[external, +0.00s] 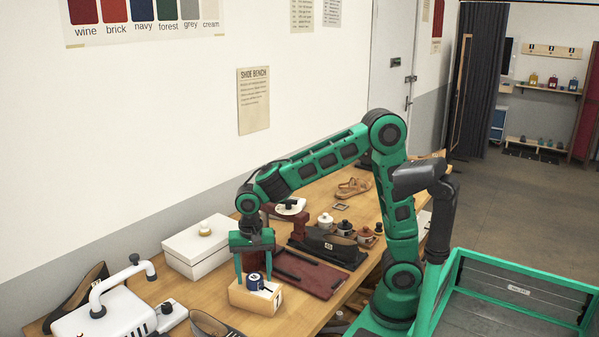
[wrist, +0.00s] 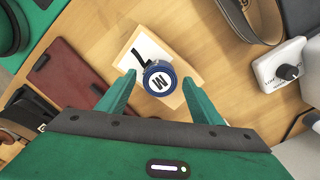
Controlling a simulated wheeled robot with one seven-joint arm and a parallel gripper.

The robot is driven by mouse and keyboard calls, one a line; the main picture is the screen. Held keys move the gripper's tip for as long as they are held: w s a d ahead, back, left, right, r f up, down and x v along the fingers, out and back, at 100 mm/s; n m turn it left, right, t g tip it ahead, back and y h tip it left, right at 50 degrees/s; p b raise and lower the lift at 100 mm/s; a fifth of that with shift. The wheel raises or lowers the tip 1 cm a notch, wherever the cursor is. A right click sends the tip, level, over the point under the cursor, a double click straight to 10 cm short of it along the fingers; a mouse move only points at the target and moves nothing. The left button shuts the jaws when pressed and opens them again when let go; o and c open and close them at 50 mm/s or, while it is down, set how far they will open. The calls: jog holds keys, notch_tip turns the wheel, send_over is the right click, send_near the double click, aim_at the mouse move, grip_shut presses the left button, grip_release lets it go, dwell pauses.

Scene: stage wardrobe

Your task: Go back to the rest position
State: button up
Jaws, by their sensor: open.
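My gripper (external: 254,277) points down over the wooden bench, its two green fingers apart. In the wrist view the open gripper (wrist: 158,86) has one finger to each side, with nothing held between them. Whether the fingers touch the pot is not clear.
A white lidded box (external: 198,247) stands left of my gripper, and a white machine with a curved handle (external: 105,318) is nearer the front. A dark red board (external: 312,276) lies to the right.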

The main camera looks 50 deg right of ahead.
jog(key=shift+f, duration=0.8)
notch_tip(320, 180, up, 12)
notch_tip(320, 180, down, 12)
jog(key=shift+f, duration=0.1)
notch_tip(320, 180, up, 5)
jog(key=shift+f, duration=0.1)
jog(key=s+a+r, duration=0.7)
jog(key=s, duration=0.2)
jog(key=w+d+r, duration=0.1)
jog(key=w+d, duration=0.6)
jog(key=w, duration=0.3)
jog(key=w+d+r+m, duration=0.1)
jog(key=w+d, duration=0.6)
jog(key=w, duration=0.3)
jog(key=w+d+r, duration=0.1)
jog(key=w+d, duration=0.6)
jog(key=w, duration=0.3)
jog(key=shift+w+d+r+m, duration=0.2)
jog(key=shift+d+r+m, duration=0.05)
jog(key=shift+r+m, duration=0.05)
